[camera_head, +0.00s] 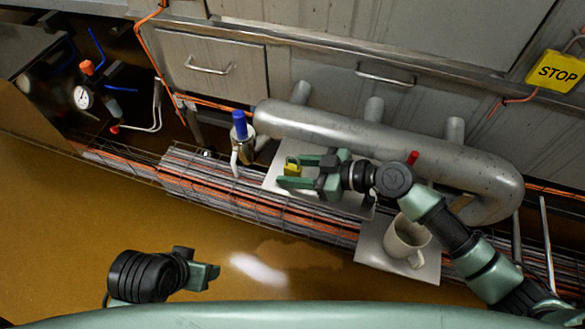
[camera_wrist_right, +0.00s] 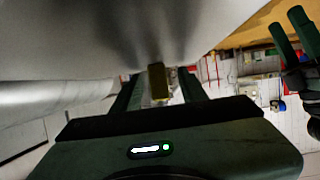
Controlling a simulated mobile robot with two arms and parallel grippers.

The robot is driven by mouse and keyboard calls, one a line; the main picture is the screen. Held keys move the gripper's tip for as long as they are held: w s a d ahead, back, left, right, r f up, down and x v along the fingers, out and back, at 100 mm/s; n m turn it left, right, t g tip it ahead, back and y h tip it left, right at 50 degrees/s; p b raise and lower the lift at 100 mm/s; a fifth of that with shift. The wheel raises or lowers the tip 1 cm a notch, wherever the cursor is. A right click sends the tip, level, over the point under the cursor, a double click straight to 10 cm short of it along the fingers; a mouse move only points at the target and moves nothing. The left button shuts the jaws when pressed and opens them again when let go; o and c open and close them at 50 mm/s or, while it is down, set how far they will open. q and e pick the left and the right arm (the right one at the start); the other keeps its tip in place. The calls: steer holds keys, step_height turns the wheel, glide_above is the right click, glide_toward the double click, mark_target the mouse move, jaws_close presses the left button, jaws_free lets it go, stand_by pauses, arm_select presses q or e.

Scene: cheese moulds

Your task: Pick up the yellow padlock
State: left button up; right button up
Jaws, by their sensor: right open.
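The yellow padlock (camera_head: 292,168) is small and sits over the grey metal plate (camera_head: 272,180) beside the large pipe. My right gripper (camera_head: 288,172) is open, with its two green fingers on either side of the padlock. In the right wrist view the padlock (camera_wrist_right: 158,82) shows between the fingers, with space on both sides. Its shackle cannot be made out. My left gripper (camera_head: 206,274) is low in the head view, away from the padlock. In the right wrist view its two fingers (camera_wrist_right: 294,36) stand apart at the upper right, with nothing seen between them.
A thick grey pipe (camera_head: 350,132) with a red part (camera_head: 412,157) runs behind the padlock. A pale mug (camera_head: 404,242) stands on another plate (camera_head: 373,249) at right. A blue-topped fitting (camera_head: 239,125) stands at left. A cable tray (camera_head: 205,178) crosses below; the brown floor (camera_head: 80,220) is open.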

jaws_close()
steer(key=shift+r, duration=0.1)
